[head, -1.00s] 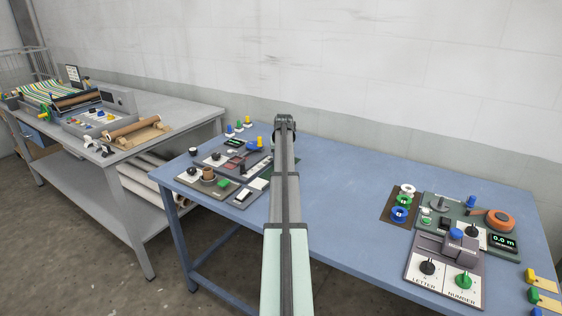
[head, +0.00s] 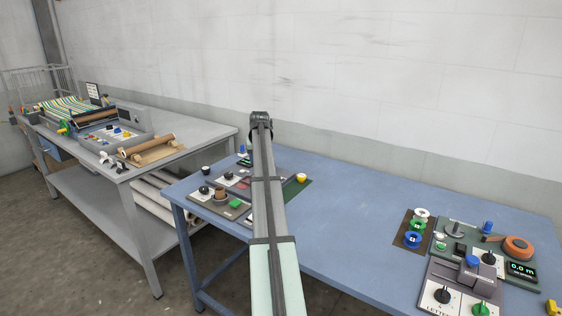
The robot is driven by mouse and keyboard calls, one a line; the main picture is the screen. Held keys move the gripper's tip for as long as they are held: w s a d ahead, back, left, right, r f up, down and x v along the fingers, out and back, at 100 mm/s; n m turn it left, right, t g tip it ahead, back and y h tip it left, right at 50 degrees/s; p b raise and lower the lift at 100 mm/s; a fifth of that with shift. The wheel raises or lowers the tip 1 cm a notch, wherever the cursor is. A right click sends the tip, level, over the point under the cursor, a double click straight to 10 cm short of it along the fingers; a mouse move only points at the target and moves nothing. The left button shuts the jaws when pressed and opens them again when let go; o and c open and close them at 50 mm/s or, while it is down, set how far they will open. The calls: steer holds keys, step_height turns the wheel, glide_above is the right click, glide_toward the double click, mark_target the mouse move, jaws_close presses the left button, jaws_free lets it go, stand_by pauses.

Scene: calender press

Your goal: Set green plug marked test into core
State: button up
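No marking "test" can be read on any plug at this size. A small blue plug (head: 241,149) stands at the back left of the blue table, and my arm covers the place beside it. A brown cardboard tube (head: 152,146), which may be the core, lies on a brown sheet on the grey bench. A shorter brown cylinder (head: 220,193) stands on a panel at the blue table's left. My arm reaches away over the blue table. My gripper is hidden beyond the arm's dark far end, so its fingers do not show.
The grey bench (head: 190,160) at left holds a machine with striped cloth (head: 70,110). The blue table (head: 350,200) is clear in its middle. At right are panels with knobs, an orange tape reel (head: 518,247) and coloured spools on a brown mat (head: 402,238).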

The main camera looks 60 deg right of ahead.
steer(key=w+a+r+n, duration=0.2)
steer(key=w+a, duration=0.5)
steer(key=a, duration=0.5)
steer(key=shift+s+a+f+n+t+y, duration=0.15)
steer(key=shift+a+f+n+y, duration=0.15)
steer(key=shift+a+f, duration=0.5)
steer(key=shift+s+a+f+n+t+y, duration=0.15)
steer(key=shift+a+f+n, duration=0.3)
steer(key=shift+a+f, duration=0.3)
steer(key=shift+s+a+f+n+t+y, duration=0.15)
steer(key=shift+a+f+n+y, duration=0.15)
steer(key=shift+a+f, duration=0.5)
steer(key=shift+a+f, duration=0.1)
steer(key=shift+a, duration=0.05)
steer(key=shift+f, duration=0.35)
steer(key=shift+f, duration=0.7)
stand_by(0.6)
steer(key=o, duration=1.6)
